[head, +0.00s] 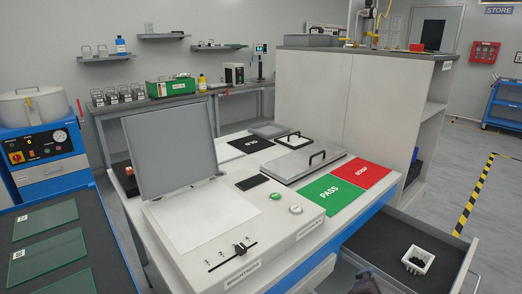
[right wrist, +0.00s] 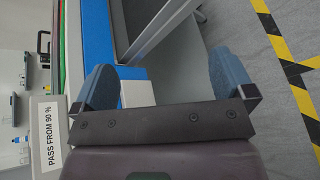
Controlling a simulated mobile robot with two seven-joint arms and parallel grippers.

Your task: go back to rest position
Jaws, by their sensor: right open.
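My right gripper (right wrist: 163,80) fills the middle of the right wrist view. Its two blue fingers stand wide apart with nothing between them. Beyond the fingers are the blue table edge, part of an open drawer and the grey floor. In the head view, a dark shape at the bottom edge, in front of the drawer, may be part of my right arm; its fingers cannot be made out there. My left gripper is in neither view.
The inspection table holds a light box with a raised lid (head: 168,146), a green PASS mat (head: 328,200) and a red SCRAP mat (head: 360,174). Free floor lies further right.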

